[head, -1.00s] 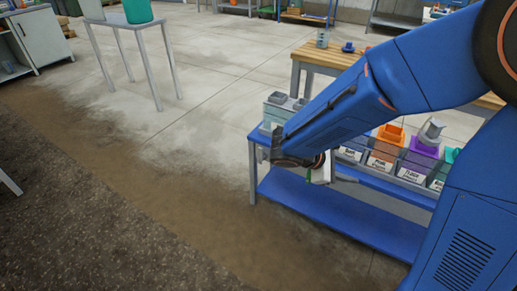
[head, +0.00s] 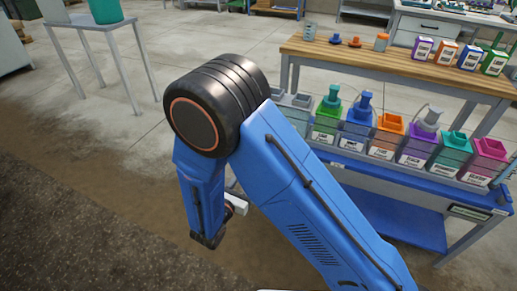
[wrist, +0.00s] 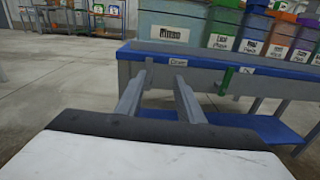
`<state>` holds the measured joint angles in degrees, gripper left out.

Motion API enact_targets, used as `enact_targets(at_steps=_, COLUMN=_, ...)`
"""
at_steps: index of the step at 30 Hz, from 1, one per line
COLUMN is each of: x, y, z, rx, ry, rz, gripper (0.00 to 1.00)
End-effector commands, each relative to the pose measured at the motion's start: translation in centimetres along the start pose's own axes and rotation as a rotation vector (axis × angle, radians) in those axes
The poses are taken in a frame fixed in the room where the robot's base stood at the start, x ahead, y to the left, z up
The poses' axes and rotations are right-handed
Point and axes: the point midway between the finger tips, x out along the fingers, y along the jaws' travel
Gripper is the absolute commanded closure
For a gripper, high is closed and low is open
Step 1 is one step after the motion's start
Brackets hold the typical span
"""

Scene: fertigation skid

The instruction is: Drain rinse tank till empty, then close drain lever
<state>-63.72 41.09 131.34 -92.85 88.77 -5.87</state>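The rinse tank is a grey, part-clear box at the left end of the tank row; its label faces me in the wrist view (wrist: 168,34), and it stands partly behind my arm in the head view (head: 292,110). A label that seems to read "Drain" (wrist: 178,61) is on the shelf edge below it. A green lever (wrist: 226,80) hangs down the shelf front, right of that label. My gripper (wrist: 160,85) is open and empty, its fingers apart and pointing at the shelf front, left of the lever. The tank's liquid level cannot be made out.
Several coloured tanks (head: 383,140) continue to the right on the blue rack. A lower blue shelf (head: 390,215) lies under them. A wooden bench (head: 380,65) stands behind. Open floor (head: 110,150) lies left of the rack, with a small table (head: 90,22) holding a teal bucket.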

Motion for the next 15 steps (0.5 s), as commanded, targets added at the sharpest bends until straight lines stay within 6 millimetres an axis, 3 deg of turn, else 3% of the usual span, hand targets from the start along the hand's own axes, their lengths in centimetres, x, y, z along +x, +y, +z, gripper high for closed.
enact_targets(at_steps=3, x=-1.0, y=1.1, z=-1.1, rx=-0.025, ry=-0.011, rz=0.047, gripper=0.66)
enact_targets(at_steps=7, x=-1.0, y=1.5, z=-1.4, rx=-0.032, ry=-0.014, rz=0.061, gripper=0.66)
enact_targets(at_steps=15, x=2.4, y=1.6, z=-1.3, rx=-0.03, ry=-0.015, rz=0.056, gripper=0.66)
